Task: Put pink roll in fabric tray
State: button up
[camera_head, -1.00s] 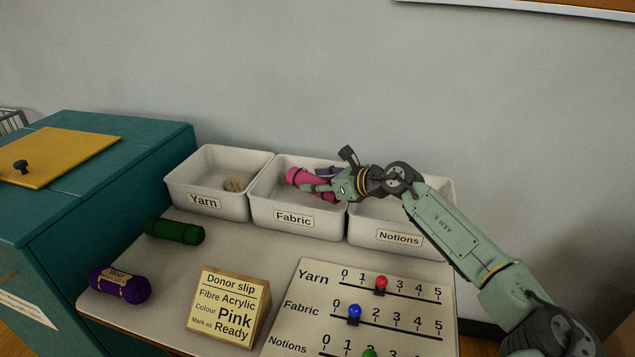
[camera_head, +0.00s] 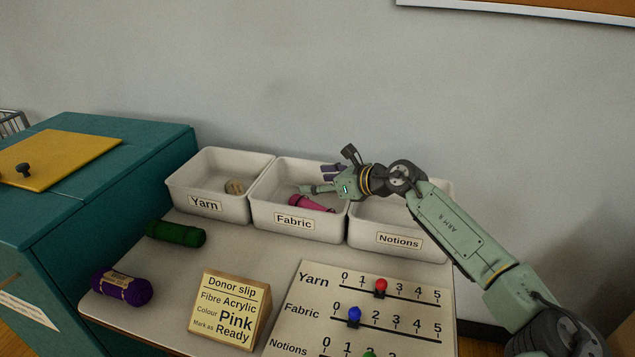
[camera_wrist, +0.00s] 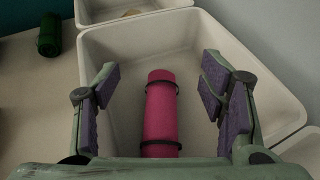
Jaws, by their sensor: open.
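The pink roll (camera_head: 311,204) lies inside the white tray labelled Fabric (camera_head: 293,231). In the wrist view the roll (camera_wrist: 160,110) rests on the tray floor, with two dark bands around it. My gripper (camera_head: 318,184) is over the Fabric tray, its fingers wide apart. In the wrist view the open fingers (camera_wrist: 168,95) stand on either side of the roll with clear gaps and do not touch it. The roll's near end is hidden by my gripper.
The Yarn tray (camera_head: 203,203) stands to the left and holds a small tan item (camera_head: 234,187). The Notions tray (camera_head: 399,240) stands to the right. A green roll (camera_head: 176,234), a purple yarn skein (camera_head: 121,287), a donor slip (camera_head: 229,308) and a slider board (camera_head: 300,310) occupy the table front.

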jog(key=b+v, duration=0.3)
jog(key=v, duration=0.8)
jog(key=shift+f, duration=0.15)
